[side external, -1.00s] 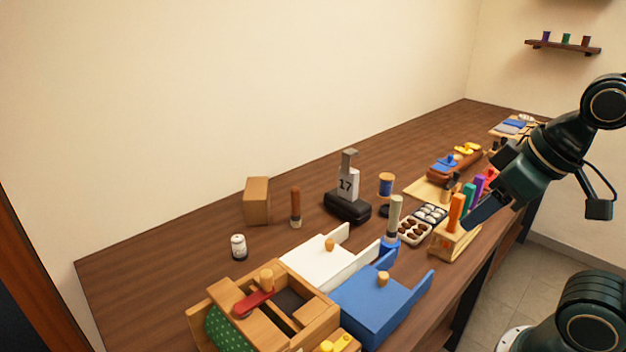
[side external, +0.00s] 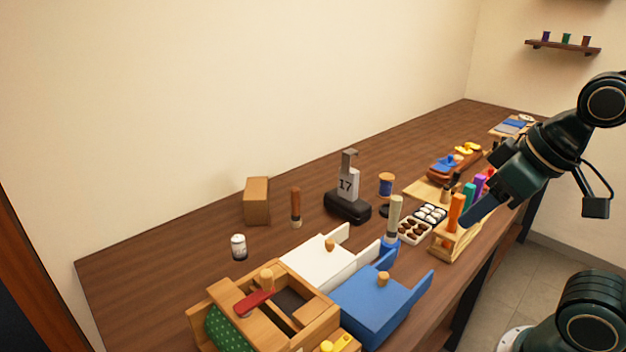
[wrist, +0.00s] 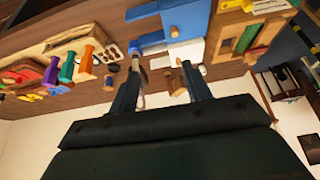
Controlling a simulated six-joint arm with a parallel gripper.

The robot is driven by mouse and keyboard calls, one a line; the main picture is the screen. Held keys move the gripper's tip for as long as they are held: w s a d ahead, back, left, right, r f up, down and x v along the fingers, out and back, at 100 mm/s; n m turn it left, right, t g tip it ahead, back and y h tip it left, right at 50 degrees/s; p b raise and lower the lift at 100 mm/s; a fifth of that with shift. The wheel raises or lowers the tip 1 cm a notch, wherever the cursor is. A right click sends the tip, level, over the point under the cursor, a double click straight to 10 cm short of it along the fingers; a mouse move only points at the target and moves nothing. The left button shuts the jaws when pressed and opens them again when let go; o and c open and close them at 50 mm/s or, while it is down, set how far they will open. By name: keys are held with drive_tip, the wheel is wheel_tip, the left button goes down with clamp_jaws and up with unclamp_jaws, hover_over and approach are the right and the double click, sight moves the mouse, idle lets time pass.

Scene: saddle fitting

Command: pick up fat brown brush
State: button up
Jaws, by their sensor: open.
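An upright brown brush-like piece (side external: 295,207) with a thick brown handle and a dark band low down stands on the table, right of a brown box. I take it for the fat brown brush. My gripper (side external: 466,220) is open and empty. In the side view it overlaps the wooden rack, far right of the brown piece. The wrist view shows its two fingers (wrist: 161,72) apart.
White (side external: 318,262) and blue (side external: 372,305) lidded boxes lie in front. The wooden rack (side external: 455,243) holds coloured handles.

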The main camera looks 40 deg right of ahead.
drive_tip(key=w+a+r+m+y, duration=0.15)
drive_tip(key=w+m, duration=0.35)
drive_tip(key=w, duration=0.7)
drive_tip(key=m+t+y, duration=0.5)
drive_tip(key=m+y, duration=0.1)
drive_tip(key=m, duration=1.7)
hover_over(296, 207)
wheel_tip(296, 207, down, 13)
drive_tip(key=shift+d+f+m+t, duration=0.3)
drive_tip(key=shift+d+m, duration=0.2)
drive_tip(key=shift+d, duration=0.2)
drive_tip(key=shift+f, duration=1.75)
